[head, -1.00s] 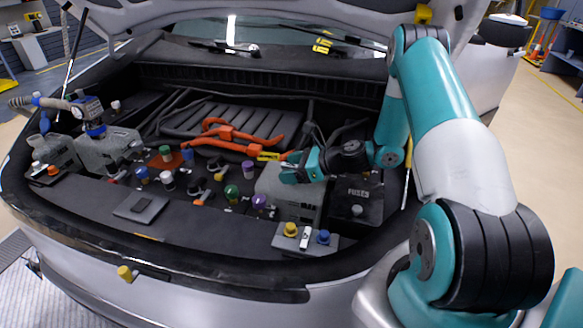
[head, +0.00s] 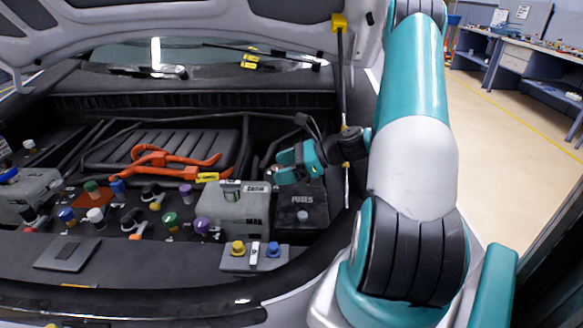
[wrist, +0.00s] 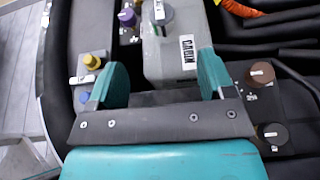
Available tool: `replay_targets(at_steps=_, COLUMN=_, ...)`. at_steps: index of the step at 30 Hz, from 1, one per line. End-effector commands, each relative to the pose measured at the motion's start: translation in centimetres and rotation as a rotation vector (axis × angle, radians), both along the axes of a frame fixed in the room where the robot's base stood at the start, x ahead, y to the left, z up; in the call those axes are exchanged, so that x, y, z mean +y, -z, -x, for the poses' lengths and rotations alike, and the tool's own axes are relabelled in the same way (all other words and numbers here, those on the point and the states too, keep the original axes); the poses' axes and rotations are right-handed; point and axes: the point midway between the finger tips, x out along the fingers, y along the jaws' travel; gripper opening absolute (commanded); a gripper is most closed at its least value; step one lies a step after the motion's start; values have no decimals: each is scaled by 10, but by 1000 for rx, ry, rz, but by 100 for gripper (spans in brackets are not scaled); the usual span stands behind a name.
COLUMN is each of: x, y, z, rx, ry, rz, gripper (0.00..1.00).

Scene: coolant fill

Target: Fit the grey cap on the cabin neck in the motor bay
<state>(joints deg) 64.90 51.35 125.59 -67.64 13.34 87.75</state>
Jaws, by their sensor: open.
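The cabin tank (head: 232,212) is a pale grey box with a CABIN label, right of the middle of the motor bay. The grey cap (head: 230,187) is on top of it, at the neck; it also shows at the top of the wrist view (wrist: 160,14). The cap covers the neck, and I cannot tell how fully it is seated. My gripper (head: 279,168) is open and empty, to the right of the tank and apart from the cap. In the wrist view its two teal fingers (wrist: 163,82) stand wide apart with the cap beyond them.
A black fuse box (head: 302,212) stands right of the tank. A small block with yellow and blue caps (head: 254,261) lies in front. Several coloured caps stand to the left. Orange cables (head: 170,158) lie behind, and a prop rod (head: 341,90) rises at the right.

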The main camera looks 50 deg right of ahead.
Motion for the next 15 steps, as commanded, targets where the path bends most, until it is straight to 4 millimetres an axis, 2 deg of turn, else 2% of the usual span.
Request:
replay_targets(at_steps=6, x=-12, y=-8, z=14, rx=0, ry=0, rz=0, gripper=75)
replay_targets(at_steps=15, x=-12, y=-9, z=16, rx=0, ry=-1, rz=0, gripper=75)
